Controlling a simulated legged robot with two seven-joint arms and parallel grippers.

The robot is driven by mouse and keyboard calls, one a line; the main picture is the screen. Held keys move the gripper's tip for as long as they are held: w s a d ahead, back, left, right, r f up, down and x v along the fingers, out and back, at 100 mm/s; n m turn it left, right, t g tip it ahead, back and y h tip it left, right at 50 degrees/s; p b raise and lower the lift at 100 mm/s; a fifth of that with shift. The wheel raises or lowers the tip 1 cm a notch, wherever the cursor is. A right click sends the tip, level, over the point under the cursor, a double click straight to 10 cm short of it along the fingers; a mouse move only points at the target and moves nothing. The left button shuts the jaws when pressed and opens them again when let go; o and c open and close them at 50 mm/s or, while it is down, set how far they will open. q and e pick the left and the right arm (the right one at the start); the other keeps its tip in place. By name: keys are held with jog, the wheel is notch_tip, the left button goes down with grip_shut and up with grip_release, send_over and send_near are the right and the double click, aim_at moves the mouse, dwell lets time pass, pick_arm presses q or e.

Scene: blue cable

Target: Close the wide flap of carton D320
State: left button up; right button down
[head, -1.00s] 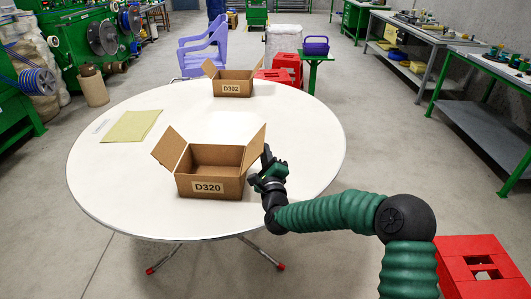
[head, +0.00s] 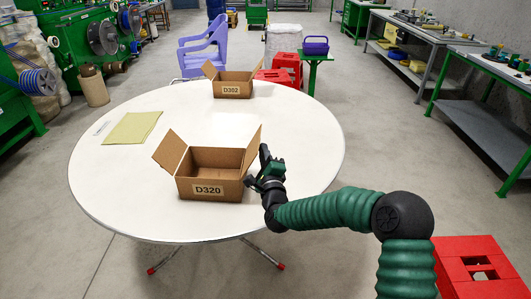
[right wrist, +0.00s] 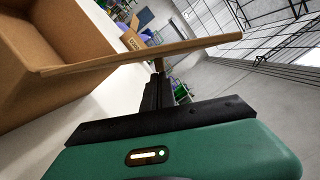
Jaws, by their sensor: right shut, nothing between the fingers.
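Carton D320 (head: 209,187), brown and open at the top, sits on the near part of the round white table. Its left flap (head: 170,151) leans outward. Its right flap (head: 252,148) stands up, nearly upright. My right gripper (head: 264,152) is shut and empty just right of the carton, at the outer side of the right flap. In the right wrist view the flap (right wrist: 130,55) crosses above the dark fingers (right wrist: 158,85), and the carton wall (right wrist: 45,40) is at left. Fingertips look close to or against the flap; contact is unclear. My left gripper is not in view.
Carton D302 (head: 232,91), also open, stands farther back on the table (head: 110,190). A yellowish sheet (head: 132,127) lies at left. A purple chair (head: 203,48) and red crates (head: 287,67) stand behind the table. The table's left front is clear.

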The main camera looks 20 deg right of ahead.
aim_at(250, 150)
jog(key=r+n+p, duration=0.1)
jog(key=a+r+n+p, duration=0.1)
jog(key=n+p, duration=0.2)
jog(key=shift+w+a+r+g+y, duration=0.25)
jog(key=shift+a+r+g+y, duration=0.1)
jog(key=shift+r+g+y, duration=0.05)
jog(key=n+p, duration=0.1)
jog(key=a+r+n+p, duration=0.1)
jog(key=n, duration=0.1)
jog(key=w+a+n+g+p, duration=0.1)
jog(key=p, duration=0.1)
jog(key=shift+a+r+n, duration=0.15)
jog(key=shift+a+n, duration=0.1)
jog(key=shift+n, duration=0.05)
jog(key=w+a+f+n+g+h+p, duration=0.1)
jog(key=a+n+p, duration=0.1)
jog(key=n+p, duration=0.1)
jog(key=a+f+n+p, duration=0.1)
jog(key=a+n+p, duration=0.2)
jog(key=w+a+f+n+g+h+p, duration=0.1)
jog(key=a+n+p, duration=0.1)
jog(key=n+p, duration=0.1)
jog(key=shift+w+a+f+n+g+h, duration=0.2)
jog(key=shift+w+a+n+g+h, duration=0.05)
jog(key=shift+w+n+g+h, duration=0.05)
jog(key=shift+a, duration=0.1)
